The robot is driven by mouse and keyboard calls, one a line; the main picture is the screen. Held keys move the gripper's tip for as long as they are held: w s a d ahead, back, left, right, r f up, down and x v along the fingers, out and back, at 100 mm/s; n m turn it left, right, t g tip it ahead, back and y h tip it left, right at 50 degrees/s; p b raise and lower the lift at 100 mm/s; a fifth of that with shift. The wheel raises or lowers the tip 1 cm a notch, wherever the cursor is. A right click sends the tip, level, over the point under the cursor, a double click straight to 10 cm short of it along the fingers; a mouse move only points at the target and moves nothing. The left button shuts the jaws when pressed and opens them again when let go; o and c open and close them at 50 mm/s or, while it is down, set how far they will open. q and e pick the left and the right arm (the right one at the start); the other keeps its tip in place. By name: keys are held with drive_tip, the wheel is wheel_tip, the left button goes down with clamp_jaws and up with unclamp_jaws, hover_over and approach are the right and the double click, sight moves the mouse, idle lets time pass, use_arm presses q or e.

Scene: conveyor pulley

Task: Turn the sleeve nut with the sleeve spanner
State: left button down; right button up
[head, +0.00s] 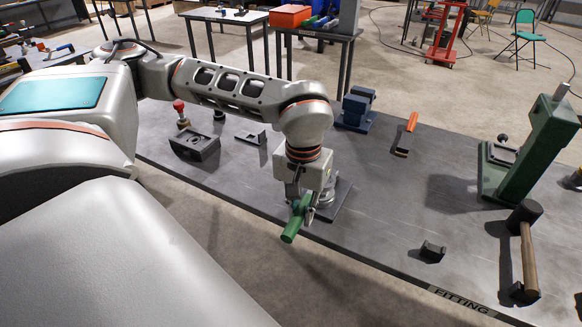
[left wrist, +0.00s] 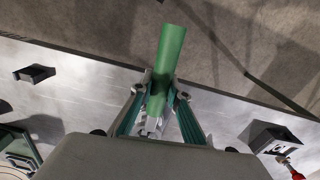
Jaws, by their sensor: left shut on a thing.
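My left gripper (head: 303,205) points down at the near edge of the bench and is shut on the green handle of the sleeve spanner (head: 291,230). The handle sticks out past the bench edge, tilted. In the left wrist view the green handle (left wrist: 170,50) runs up between the fingers of my left gripper (left wrist: 162,95), with a pale metal part below it. A grey metal round part on a flat plate (head: 340,200) stands just behind and right of the gripper; the gripper partly hides it. The sleeve nut and the spanner's head are too hidden to tell whether they touch. My right gripper is not in view.
On the bench (head: 390,215) are a dark block (head: 195,145), a blue vise-like block (head: 357,110), an orange-handled brush (head: 408,135), a small black block (head: 432,252), a hammer (head: 527,255) and a green press (head: 535,145). The bench middle is clear.

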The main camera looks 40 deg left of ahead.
use_arm(q)
drive_tip(key=w+d+n+b, duration=0.4)
drive_tip(key=w+d+n, duration=0.6)
drive_tip(key=w+n, duration=0.5)
drive_tip(key=shift+d+f, duration=0.15)
drive_tip(key=shift+f, duration=0.25)
drive_tip(key=shift+w+f, duration=0.1)
drive_tip(key=shift+f, duration=0.05)
drive_tip(key=shift+f, duration=0.35)
idle(0.7)
drive_tip(key=shift+f, duration=0.3)
idle(0.4)
